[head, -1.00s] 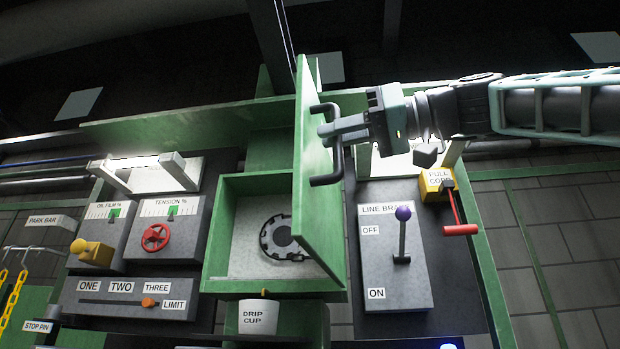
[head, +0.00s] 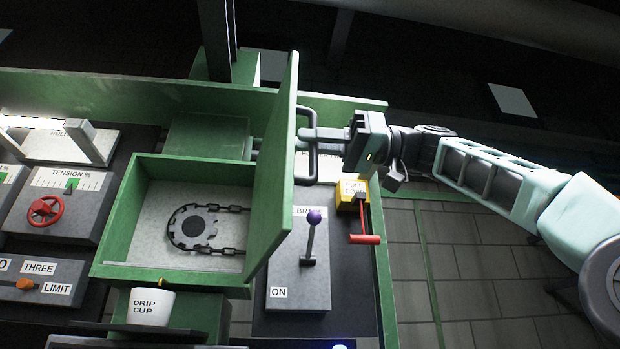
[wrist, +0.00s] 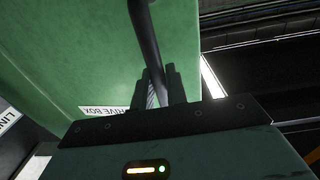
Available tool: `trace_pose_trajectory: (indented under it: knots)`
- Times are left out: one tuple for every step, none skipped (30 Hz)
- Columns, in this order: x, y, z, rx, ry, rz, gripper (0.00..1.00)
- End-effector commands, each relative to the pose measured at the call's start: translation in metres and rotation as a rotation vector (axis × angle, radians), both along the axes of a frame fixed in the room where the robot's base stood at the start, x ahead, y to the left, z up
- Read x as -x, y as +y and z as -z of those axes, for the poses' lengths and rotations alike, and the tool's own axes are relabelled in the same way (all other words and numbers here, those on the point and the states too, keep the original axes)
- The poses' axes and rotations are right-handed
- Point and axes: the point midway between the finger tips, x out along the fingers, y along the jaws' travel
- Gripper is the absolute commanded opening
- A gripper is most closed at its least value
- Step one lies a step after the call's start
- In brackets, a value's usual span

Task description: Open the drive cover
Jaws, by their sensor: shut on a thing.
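The drive cover (head: 273,185) is a green door panel on the right side of an open-fronted green box (head: 120,215). It stands swung wide open. Inside the box a dark sprocket (head: 196,227) and a chain (head: 230,249) are visible. A dark bar handle (head: 312,165) is on the cover's outer face. My gripper (head: 310,134) is shut on this handle. In the wrist view the handle (wrist: 143,35) runs between the fingers, and the green cover (wrist: 70,50) fills the left, with a partly hidden label ending in "IVE BOX".
A line brake lever with a purple knob (head: 314,217) stands right of the cover, below my gripper. A yellow pull-cord box (head: 352,193) with a red handle (head: 364,239) is close by. A white drip cup (head: 151,306) stands below the box.

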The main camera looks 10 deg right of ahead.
Motion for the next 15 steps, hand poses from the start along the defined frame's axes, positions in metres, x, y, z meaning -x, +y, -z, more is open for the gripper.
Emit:
trace_pose_trajectory:
  knots:
    - [-0.003,-0.0006,0.0007,0.0,0.004,0.006,0.0]
    - [-0.003,-0.0006,0.0007,0.0,0.004,0.006,0.0]
    - [-0.0031,-0.0005,0.0007,0.0,0.004,0.007,0.0]
    - [-0.0031,-0.0005,0.0007,0.0,0.004,0.007,0.0]
    - [-0.0032,-0.0005,0.0006,-0.001,0.004,0.007,0.0]
    - [-0.0032,-0.0005,0.0006,-0.001,0.004,0.007,0.0]
    - [-0.0032,-0.0004,0.0006,-0.001,0.004,0.007,0.0]
    - [-0.0032,-0.0004,0.0006,-0.001,0.004,0.007,0.0]
    - [-0.0032,-0.0004,0.0006,-0.001,0.004,0.007,0.2]
    - [-0.0032,-0.0004,0.0006,-0.001,0.004,0.007,0.2]
    - [-0.0031,-0.0003,0.0006,-0.001,0.004,0.007,0.2]
    - [-0.0029,-0.0003,0.0006,-0.001,0.003,0.006,0.2]
    - [-0.0027,-0.0003,0.0005,-0.001,0.003,0.006,0.2]
    - [-0.0025,-0.0002,0.0005,-0.001,0.003,0.006,0.2]
    - [-0.0023,-0.0002,0.0004,-0.001,0.002,0.005,0.2]
